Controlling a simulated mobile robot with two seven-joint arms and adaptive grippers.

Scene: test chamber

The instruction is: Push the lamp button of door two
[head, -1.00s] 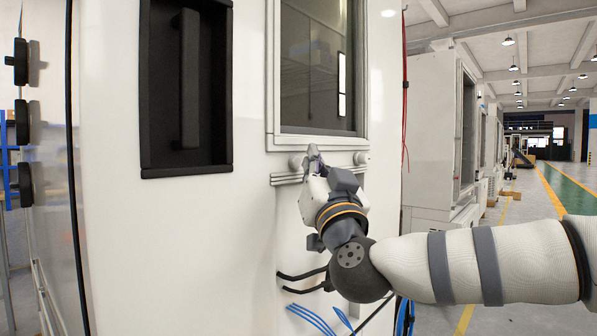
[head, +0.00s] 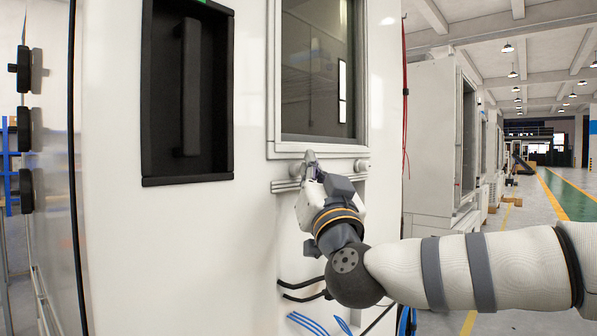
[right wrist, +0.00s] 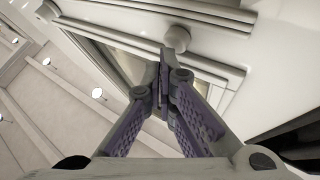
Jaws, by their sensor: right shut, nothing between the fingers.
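Two round grey knobs sit on the white cabinet front just under the window frame: a left knob (head: 295,168) and a right knob (head: 362,166). I see no label telling which is the lamp button of door two. My right gripper (head: 310,157) is shut and empty, its tips at the lower window frame, just right of the left knob. In the right wrist view the closed fingertips (right wrist: 164,58) are close to one round knob (right wrist: 177,38); I cannot tell whether they touch. Another knob (right wrist: 48,11) shows at upper left. My left gripper is not in view.
A black recessed handle (head: 190,90) is left of the window (head: 317,70). A grey rail (head: 287,186) runs below the knobs. Black cables (head: 303,290) and blue cables (head: 310,322) hang lower down. An open aisle (head: 570,195) lies at right.

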